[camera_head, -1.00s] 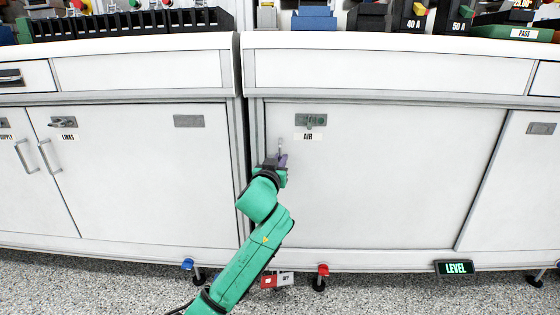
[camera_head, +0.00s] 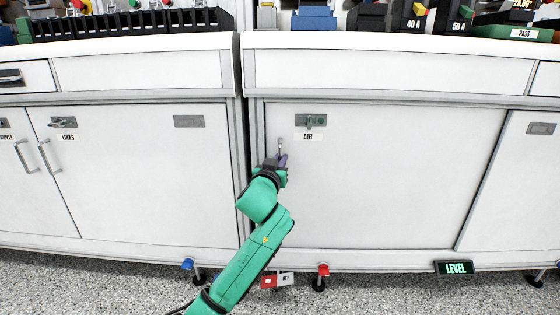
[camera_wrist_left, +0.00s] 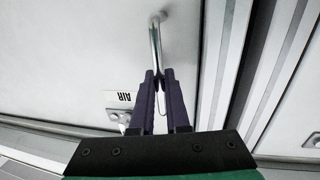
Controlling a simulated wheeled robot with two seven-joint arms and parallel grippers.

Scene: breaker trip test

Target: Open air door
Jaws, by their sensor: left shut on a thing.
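The air door (camera_head: 390,180) is a wide white panel in the right cabinet, with an AIR label (camera_head: 308,136) and a grey latch plate (camera_head: 311,120) near its top left. It looks closed. A slim metal handle (camera_head: 281,147) stands near its left edge; it also shows in the left wrist view (camera_wrist_left: 155,35). My left gripper (camera_head: 282,160) is at the lower part of this handle. In the left wrist view its dark purple fingers (camera_wrist_left: 159,82) are shut on the handle's bar. My right gripper does not show.
The LINKS door (camera_head: 140,170) with its latch (camera_head: 63,122) is closed on the left cabinet. Bins and breakers stand on the worktops.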

